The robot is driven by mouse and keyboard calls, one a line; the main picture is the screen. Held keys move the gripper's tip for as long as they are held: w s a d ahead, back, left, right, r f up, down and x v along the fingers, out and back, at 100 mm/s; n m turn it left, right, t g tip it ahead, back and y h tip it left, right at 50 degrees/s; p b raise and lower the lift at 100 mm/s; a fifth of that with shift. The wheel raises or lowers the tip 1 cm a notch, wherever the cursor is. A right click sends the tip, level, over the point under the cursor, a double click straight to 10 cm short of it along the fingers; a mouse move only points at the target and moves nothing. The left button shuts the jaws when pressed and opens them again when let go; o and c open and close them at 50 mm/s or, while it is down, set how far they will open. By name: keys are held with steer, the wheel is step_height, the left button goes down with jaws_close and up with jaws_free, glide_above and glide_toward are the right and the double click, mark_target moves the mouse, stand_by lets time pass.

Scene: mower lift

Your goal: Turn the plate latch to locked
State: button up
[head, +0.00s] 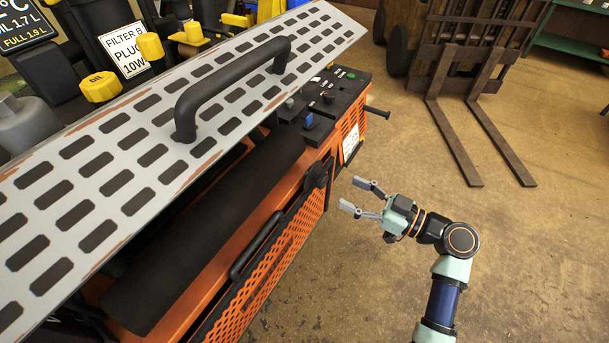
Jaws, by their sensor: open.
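The grey perforated plate (118,139) with a black handle (232,82) stretches diagonally across the left and middle, above an orange machine body (261,270). A dark knob-like part (318,176) sits on the machine's right side, at the upper end of the orange mesh panel; it may be the plate latch, but I cannot tell for certain, nor read its position. My gripper (351,193) is open and empty, to the right of this part and apart from it in the picture. Its fingers point left toward the machine.
A black bar handle (256,246) sticks out from the machine's side. A control panel (329,97) and a dark rod (378,112) are at its far end. Pallet forks (457,140) stand at the upper right. Open floor (540,250) lies right of my arm.

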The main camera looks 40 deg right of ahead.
mark_target(325, 181)
steer(key=x, duration=0.7)
steer(key=shift+a, duration=0.1)
steer(key=c, duration=1.1)
